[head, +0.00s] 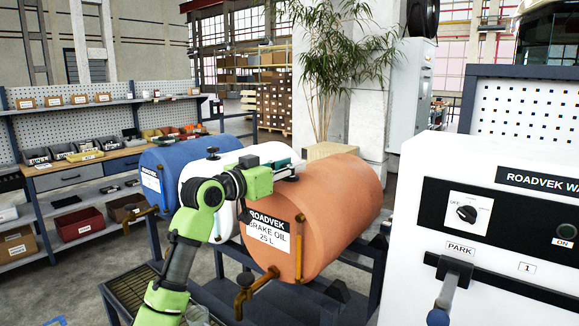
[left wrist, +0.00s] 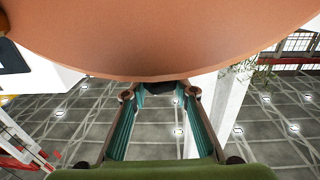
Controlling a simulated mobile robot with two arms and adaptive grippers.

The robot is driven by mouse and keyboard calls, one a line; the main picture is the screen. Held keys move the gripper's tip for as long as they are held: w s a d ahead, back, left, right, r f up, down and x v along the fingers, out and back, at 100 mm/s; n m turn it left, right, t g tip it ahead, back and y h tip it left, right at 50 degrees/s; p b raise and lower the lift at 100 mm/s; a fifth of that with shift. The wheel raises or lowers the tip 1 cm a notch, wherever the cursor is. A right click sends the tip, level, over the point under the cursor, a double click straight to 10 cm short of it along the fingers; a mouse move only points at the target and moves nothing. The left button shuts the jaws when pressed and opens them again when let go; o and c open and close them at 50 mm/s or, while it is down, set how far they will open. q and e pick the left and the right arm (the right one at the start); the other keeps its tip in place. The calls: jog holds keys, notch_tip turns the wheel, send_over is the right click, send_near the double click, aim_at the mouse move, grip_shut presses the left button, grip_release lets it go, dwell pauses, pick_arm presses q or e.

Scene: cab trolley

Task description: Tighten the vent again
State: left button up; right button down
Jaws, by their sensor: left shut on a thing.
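The orange drum (head: 335,205), labelled brake oil 25 L, lies on its side on a dark stand. My left gripper (head: 295,169) reaches in from the left over its top front edge. In the left wrist view the drum's orange underside-like curve (left wrist: 165,45) fills the top. A small dark vent cap (left wrist: 181,89) shows at the drum's edge, between the fingertips, and my left gripper is shut on it. In the head view the vent is mostly hidden by the fingers, so its tightness cannot be told. My right gripper is not in view.
A white drum (head: 190,170) with a black cap (head: 212,153) and a blue drum (head: 150,160) lie to the left. Brass taps (head: 243,294) stick out in front. A white machine (head: 420,170) with a PARK lever (head: 446,292) stands close on the right.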

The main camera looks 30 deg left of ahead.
pick_arm(q)
jog(key=shift+f, duration=0.1)
jog(key=shift+a+f+m+h+b, duration=0.1)
jog(key=shift+m+h+b, duration=0.65)
jog(key=shift+h, duration=0.45)
jog(key=shift+m+g+h+b, duration=0.3)
jog(key=shift+m+g+h, duration=0.3)
jog(key=shift+m+h, duration=0.45)
jog(key=o, duration=1.1)
jog(key=v, duration=1.2)
